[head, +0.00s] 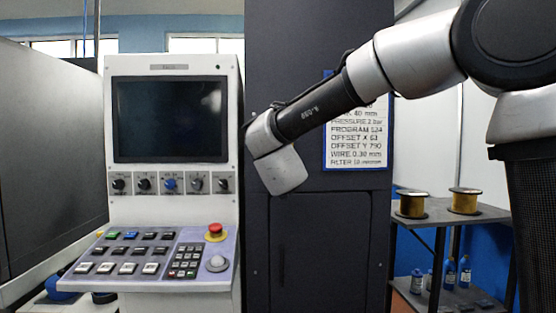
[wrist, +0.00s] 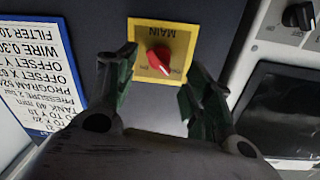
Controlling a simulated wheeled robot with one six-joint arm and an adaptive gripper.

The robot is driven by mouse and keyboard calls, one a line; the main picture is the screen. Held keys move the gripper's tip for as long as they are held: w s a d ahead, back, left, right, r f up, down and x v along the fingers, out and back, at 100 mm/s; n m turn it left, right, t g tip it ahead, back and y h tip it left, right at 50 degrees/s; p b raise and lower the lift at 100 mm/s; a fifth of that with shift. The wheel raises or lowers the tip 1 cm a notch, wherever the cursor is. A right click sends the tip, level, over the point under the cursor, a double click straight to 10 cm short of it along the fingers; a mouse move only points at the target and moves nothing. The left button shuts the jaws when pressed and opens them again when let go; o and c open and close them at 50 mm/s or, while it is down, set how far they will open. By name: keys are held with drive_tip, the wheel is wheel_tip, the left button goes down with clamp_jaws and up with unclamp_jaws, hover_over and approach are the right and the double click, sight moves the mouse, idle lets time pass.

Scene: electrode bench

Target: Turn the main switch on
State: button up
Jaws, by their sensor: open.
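The main switch is a red knob (wrist: 158,60) on a yellow plate (wrist: 181,38) marked MAIN, seen upside down in the wrist view at the top centre. The knob's handle lies at a slant; the small position labels are too blurred to read. My gripper (wrist: 160,68) is open and empty, with one green-padded finger to each side of the knob in the picture. I cannot tell how far the fingertips are from the plate. In the head view the switch and fingers are hidden behind my wrist, in front of the dark cabinet (head: 318,250).
The control console with a dark screen (head: 170,118), a row of knobs (head: 170,185) and a red emergency button (head: 215,231) stands left of my wrist. A printed sheet (head: 356,150) is on the cabinet. A shelf (head: 440,215) with spools and bottles stands at right.

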drive_tip(key=w, duration=0.5)
drive_tip(key=shift+w+d, duration=0.15)
drive_tip(key=shift+d, duration=0.05)
drive_tip(key=shift+c, duration=0.2)
drive_tip(key=c, duration=0.8)
